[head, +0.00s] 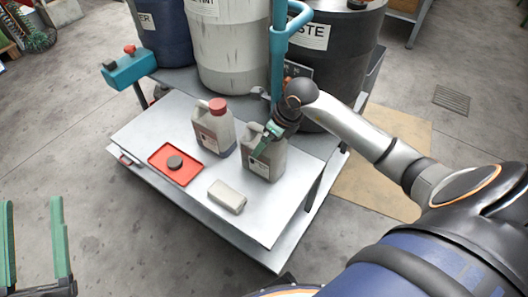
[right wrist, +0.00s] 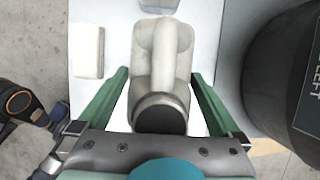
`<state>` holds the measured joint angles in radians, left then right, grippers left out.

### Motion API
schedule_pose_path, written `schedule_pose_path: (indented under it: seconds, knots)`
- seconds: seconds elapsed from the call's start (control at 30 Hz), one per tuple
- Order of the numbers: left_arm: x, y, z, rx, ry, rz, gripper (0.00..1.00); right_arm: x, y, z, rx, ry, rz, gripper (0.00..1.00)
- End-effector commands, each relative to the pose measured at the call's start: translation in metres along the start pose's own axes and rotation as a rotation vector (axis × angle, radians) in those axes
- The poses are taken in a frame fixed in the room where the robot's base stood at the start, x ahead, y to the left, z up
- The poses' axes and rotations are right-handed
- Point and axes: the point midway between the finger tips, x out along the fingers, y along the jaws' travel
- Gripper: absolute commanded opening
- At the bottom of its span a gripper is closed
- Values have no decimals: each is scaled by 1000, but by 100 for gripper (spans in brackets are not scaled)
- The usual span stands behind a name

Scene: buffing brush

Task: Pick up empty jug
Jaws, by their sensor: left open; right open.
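Two greyish jugs stand upright on the white-topped cart. One jug (head: 213,132) has a red cap; the other jug (head: 266,163) stands to its right and shows a dark cap in the right wrist view (right wrist: 165,60). Labels on both are too small to read, and I cannot tell which is empty. My right gripper (right wrist: 161,75) is open, with its green fingers on either side of the dark-capped jug. Whether they touch it is unclear. My left gripper (head: 31,205) is open and empty at the lower left, away from the cart.
Large drums, one pale (head: 228,60) and one black (head: 335,60), stand behind. A teal post (head: 278,60) rises nearby.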

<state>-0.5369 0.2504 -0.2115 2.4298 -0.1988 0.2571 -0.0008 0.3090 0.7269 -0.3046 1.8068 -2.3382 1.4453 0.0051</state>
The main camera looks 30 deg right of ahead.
Motion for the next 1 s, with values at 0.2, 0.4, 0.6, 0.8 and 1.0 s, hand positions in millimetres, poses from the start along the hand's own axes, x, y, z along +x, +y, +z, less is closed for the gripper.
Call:
schedule_pose_path:
  seconds: [0.2,0.4,0.6,0.8,1.0]
  knots:
    - [1,-1,-13,16,54,3,57,8,0,0,-1,-1,-1,100]
    - [1,-1,-13,16,53,3,57,7,0,0,-1,0,-1,96]
    - [1,-1,-13,16,53,3,57,7,0,0,-1,0,-1,73]
    - [1,0,-13,15,53,3,57,7,0,0,-1,0,-1,50]
    - [1,0,-13,15,52,3,57,7,0,0,-1,0,-1,28]
